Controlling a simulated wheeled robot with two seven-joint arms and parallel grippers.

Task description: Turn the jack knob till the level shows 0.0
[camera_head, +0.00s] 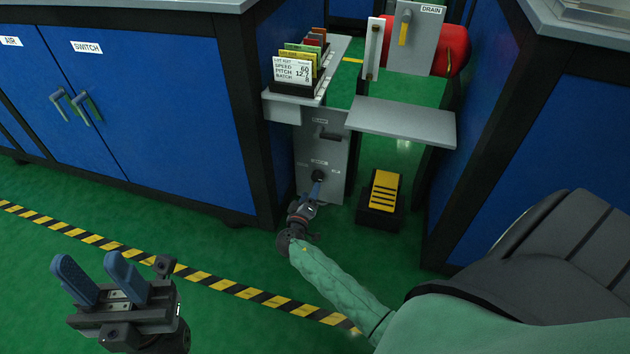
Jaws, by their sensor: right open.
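A grey upright panel (335,183) stands between the blue cabinets. It carries a small dark knob (318,175) low down, with tiny labels around it that I cannot read. My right gripper (316,186) is open, with its blue fingers right at the knob; I cannot tell whether they touch it. A dark handle (326,134) sticks out higher on the same panel. No level reading can be made out. My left gripper (100,275) is open and empty, low at the left, far from the panel.
A card rack (295,87) stands above the panel. A grey shelf (405,122) juts out to its right, over a yellow-and-black pedal (383,190). A DRAIN plate (417,50) hangs before a red tank (455,48). Blue cabinets (165,115) flank the gap.

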